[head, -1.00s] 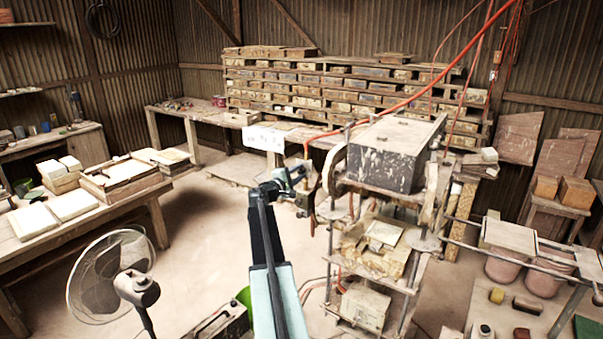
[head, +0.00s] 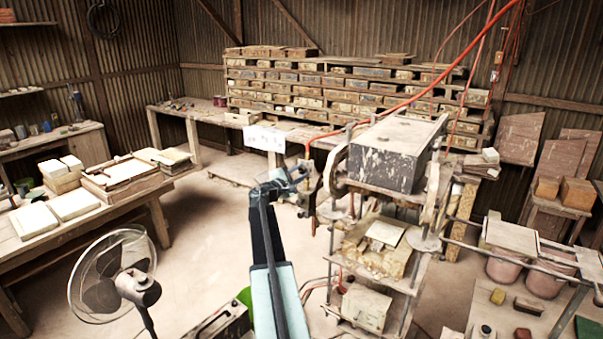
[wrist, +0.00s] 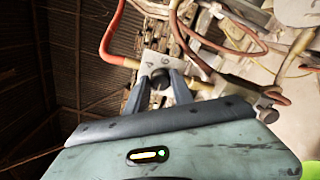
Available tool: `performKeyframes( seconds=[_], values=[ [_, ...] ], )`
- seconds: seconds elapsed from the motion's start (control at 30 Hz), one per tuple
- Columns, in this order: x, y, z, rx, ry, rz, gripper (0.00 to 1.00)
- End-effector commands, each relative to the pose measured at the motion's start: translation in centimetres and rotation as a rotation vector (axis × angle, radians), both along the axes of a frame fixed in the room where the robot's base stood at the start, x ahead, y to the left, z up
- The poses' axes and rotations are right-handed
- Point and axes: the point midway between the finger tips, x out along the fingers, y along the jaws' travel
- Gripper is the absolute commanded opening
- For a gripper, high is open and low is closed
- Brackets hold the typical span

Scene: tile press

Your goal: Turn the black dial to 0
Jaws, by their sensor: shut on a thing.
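The black dial (wrist: 160,79) sits on a small pale plate (wrist: 172,60) in the wrist view. Dark marks that look like digits show on the plate just above the dial, too small to read surely. My gripper (wrist: 159,84) has one finger on each side of the dial and is shut on it. The dial's pointer cannot be made out. In the head view my gripper (head: 298,176) is at the left side of the tile press (head: 385,155), and the dial is not discernible there.
Red hoses and pipes (wrist: 190,45) run close around the plate in the wrist view. A fan (head: 110,275) stands left of my arm, and a worktable with pale tiles (head: 140,200) is farther left. Open floor (head: 215,225) lies between that table and my arm.

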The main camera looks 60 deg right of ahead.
Motion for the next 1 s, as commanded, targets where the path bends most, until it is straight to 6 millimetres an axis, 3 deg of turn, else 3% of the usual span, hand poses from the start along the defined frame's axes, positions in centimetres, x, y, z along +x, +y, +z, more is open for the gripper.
performKeyframes(
  seconds=[0.03,0.07,0.13,0.53,0.9,1.0],
  values=[
    [0.0,0.1,-0.1,0.004,-0.002,0.0,0.0],
    [0.0,0.1,-0.1,0.004,-0.003,0.0,0.34],
    [0.0,0.0,-0.1,0.002,-0.002,0.0,0.5],
    [-0.1,0.6,0.0,0.001,-0.001,-0.001,0.5],
    [-0.2,7.0,-0.1,0.001,-0.002,0.0,0.5],
    [-0.1,7.9,-0.1,0.001,-0.002,0.0,0.5]
  ],
)
